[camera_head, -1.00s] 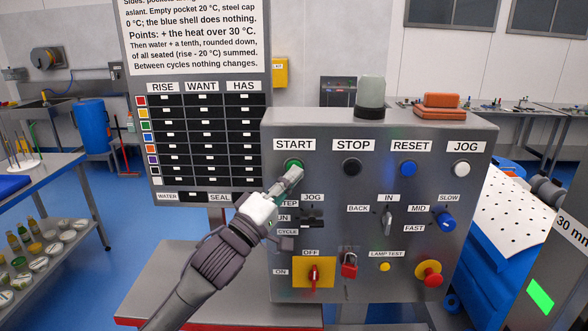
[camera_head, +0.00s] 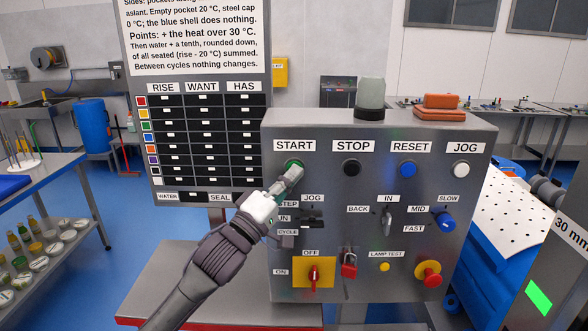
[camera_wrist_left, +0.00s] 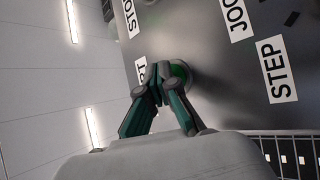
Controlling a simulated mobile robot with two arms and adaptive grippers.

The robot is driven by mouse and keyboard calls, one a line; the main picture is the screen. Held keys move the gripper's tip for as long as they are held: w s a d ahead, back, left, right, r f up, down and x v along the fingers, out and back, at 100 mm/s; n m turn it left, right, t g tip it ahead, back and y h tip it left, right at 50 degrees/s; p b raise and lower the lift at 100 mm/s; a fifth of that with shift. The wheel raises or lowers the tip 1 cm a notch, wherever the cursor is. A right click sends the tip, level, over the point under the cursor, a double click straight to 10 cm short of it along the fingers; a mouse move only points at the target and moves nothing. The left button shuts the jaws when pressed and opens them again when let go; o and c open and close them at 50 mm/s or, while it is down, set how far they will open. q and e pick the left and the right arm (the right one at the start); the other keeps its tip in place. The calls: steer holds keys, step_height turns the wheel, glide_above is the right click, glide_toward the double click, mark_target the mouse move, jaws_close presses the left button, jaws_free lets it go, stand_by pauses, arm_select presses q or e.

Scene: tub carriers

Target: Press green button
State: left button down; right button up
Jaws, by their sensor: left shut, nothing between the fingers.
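The green button (camera_head: 293,165) sits under the START label on the grey control panel (camera_head: 330,195). Only part of it shows behind my left gripper (camera_head: 295,171). My left gripper is shut and empty, with its fingertips at the button in the head view. In the left wrist view the closed fingertips (camera_wrist_left: 157,72) overlap the green button (camera_wrist_left: 180,74). I cannot tell whether they touch it or press it in. My right gripper is not in view.
A black STOP button (camera_head: 352,167), a blue RESET button (camera_head: 408,168) and a white JOG button (camera_head: 461,168) are in the same row. Below are a red-yellow switch (camera_head: 314,273), a red padlock (camera_head: 349,266) and a red knob (camera_head: 429,273). A clear-grey lamp (camera_head: 370,98) stands on top.

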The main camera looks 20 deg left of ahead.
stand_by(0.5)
arm_select(q)
steer(key=shift+s+d, duration=0.1)
steer(key=shift+s, duration=0.3)
steer(key=s+d+p, duration=0.1)
steer(key=s+p, duration=0.1)
steer(key=s, duration=0.3)
steer(key=shift+s+d, duration=0.35)
steer(key=shift+s, duration=0.05)
stand_by(0.6)
